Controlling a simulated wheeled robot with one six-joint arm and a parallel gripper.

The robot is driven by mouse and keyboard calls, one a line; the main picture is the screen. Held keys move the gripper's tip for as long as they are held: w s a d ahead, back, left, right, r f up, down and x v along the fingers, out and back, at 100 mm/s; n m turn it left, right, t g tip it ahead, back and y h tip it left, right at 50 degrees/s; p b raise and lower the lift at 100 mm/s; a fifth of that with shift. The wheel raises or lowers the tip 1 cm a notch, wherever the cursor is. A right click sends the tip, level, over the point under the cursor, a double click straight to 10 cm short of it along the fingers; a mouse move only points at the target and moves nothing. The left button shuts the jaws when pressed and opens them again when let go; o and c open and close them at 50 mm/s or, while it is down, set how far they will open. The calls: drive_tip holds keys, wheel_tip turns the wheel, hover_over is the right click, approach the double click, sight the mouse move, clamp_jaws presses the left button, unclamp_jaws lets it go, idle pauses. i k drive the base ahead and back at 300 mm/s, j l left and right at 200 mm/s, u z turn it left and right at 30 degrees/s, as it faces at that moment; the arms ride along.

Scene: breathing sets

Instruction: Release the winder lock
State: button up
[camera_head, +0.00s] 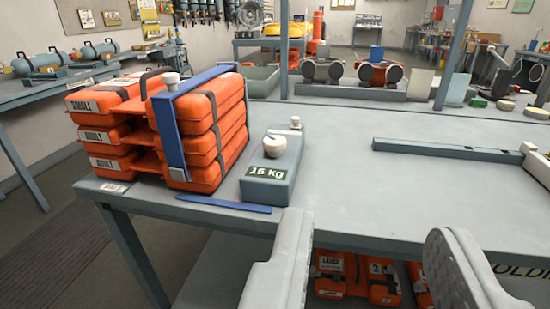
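A blue strap (168,130) runs over the top and down the side of a stack of orange cases (215,113), with a pale knob (171,80) at its top corner. Right of the stack, a grey block (270,178) labelled "16 KG" carries a rounded white knob (275,146) and a small white cap (295,122) with a bit of blue beside it. I cannot tell which part is the winder lock. My gripper (368,228) is open, its two grey fingers wide apart at the lower edge, nearer than the block, with nothing between them.
A flat blue strip (223,203) lies on the bench (345,190) in front of the stack. A long dark bar (445,150) ends at a pale block on the right. The bench middle is clear. More orange cases (355,275) sit below. Equipment crowds the back bench.

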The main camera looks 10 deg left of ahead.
sight(294, 119)
drive_tip(key=i+l, duration=0.8)
drive_tip(key=u, duration=0.05)
